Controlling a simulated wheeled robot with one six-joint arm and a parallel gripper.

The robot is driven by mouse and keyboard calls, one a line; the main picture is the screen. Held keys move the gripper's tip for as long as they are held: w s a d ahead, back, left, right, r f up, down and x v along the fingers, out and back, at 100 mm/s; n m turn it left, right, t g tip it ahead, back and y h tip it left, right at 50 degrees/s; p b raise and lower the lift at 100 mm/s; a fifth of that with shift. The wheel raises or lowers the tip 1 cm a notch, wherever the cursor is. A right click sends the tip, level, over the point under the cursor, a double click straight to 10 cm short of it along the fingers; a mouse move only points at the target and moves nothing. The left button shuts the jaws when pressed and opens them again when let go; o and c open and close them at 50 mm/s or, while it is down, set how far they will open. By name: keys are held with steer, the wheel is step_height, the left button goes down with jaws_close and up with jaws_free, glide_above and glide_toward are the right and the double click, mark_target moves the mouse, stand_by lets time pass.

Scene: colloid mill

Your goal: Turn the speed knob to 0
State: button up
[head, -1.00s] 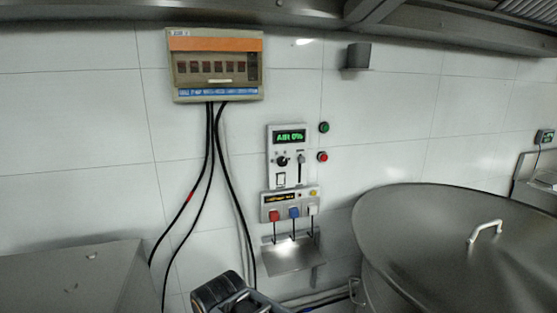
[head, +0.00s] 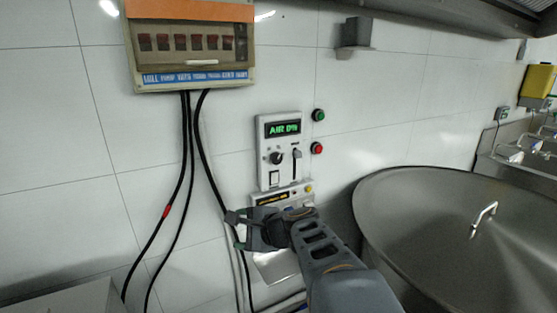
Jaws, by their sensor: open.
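A white control panel (head: 283,178) is on the tiled wall, with a green lit display (head: 283,129) at its top. A round black knob (head: 277,158) with a pale mark sits below the display, on the left. Its label is too small to read. A lever in a slot (head: 296,156) is right of the knob. My gripper (head: 236,231) is open and empty, below and left of the knob and apart from it. My gripper and arm hide most of the lower panel (head: 272,199) and its switches.
Green (head: 319,115) and red (head: 317,148) buttons are right of the panel. A large steel vessel (head: 400,210) stands at right.

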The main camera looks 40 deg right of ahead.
steer(key=w+d+r+m+t+h, duration=0.1)
steer(key=d+r+m+t+h, duration=0.25)
steer(key=d+m, duration=0.45)
steer(key=m+t+h, duration=0.2)
steer(key=m+h, duration=0.2)
steer(key=m, duration=0.3)
glide_toward(277, 160)
steer(key=shift+h, duration=0.35)
steer(key=p+x, duration=0.3)
steer(key=x, duration=0.5)
steer(key=shift+w+r, duration=0.1)
steer(key=shift+w, duration=0.3)
steer(key=shift+a, duration=0.1)
steer(key=shift+c, duration=0.2)
steer(key=c, duration=0.9)
steer(key=shift+b, duration=0.3)
